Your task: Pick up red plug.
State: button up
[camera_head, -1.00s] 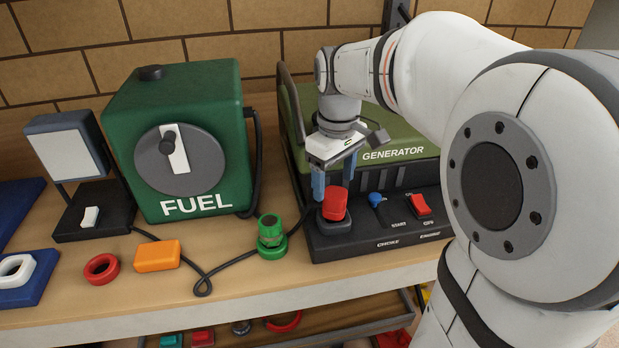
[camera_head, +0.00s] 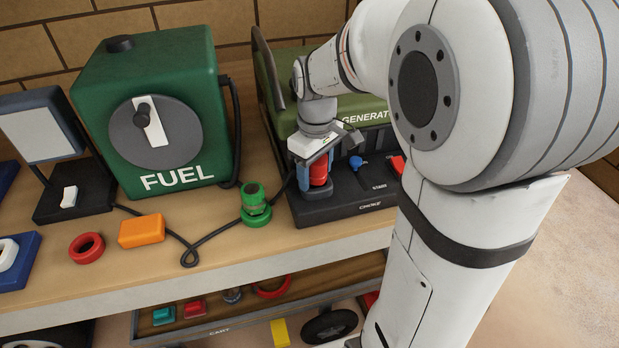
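The red plug (camera_head: 319,173) is a short red cylinder standing upright in a dark socket at the left front of the generator base (camera_head: 350,203). My gripper (camera_head: 316,177) points down over it, with its blue fingers on either side of the plug and its pale body just above. The plug's top is partly hidden by the gripper. I cannot tell whether the fingers touch the plug or stand a little apart from it.
A blue choke knob (camera_head: 355,162) and a red switch (camera_head: 398,164) stand close on the right. A green connector (camera_head: 255,208) with a black cable is on the left. The green fuel box (camera_head: 195,70) stands behind left. An orange block (camera_head: 142,231) and red ring (camera_head: 86,248) lie further left.

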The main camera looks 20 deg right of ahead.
jog(key=c, duration=0.8)
